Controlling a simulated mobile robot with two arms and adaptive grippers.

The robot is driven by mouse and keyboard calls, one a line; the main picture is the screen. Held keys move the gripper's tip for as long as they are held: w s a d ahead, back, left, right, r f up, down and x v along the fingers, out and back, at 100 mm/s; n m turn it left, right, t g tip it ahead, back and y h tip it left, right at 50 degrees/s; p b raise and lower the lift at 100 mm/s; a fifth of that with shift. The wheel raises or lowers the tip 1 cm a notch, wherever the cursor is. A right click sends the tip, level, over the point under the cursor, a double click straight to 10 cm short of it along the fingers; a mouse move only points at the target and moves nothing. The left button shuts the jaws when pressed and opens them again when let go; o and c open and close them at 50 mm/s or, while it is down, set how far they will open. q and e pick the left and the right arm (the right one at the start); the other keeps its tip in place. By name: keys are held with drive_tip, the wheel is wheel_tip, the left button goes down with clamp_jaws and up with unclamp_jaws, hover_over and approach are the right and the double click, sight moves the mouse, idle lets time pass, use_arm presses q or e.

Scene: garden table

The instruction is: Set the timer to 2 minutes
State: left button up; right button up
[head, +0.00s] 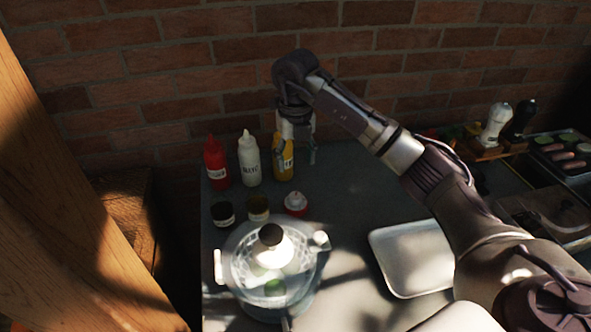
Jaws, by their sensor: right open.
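My left gripper is not in view.
A red bottle (216,165) and a white bottle (249,162) stand left of the yellow one. Two small dark jars (223,214) are left of the timer. A clear lidded pot (250,290) is in front. A pale tray (415,255) lies to the right.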

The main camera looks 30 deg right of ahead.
sight(296, 196)
drive_tip(key=shift+r, duration=0.2)
drive_tip(key=shift+n, duration=0.7)
wheel_tip(296, 196, down, 12)
drive_tip(key=p, duration=0.6)
drive_tip(key=shift+f, duration=0.1)
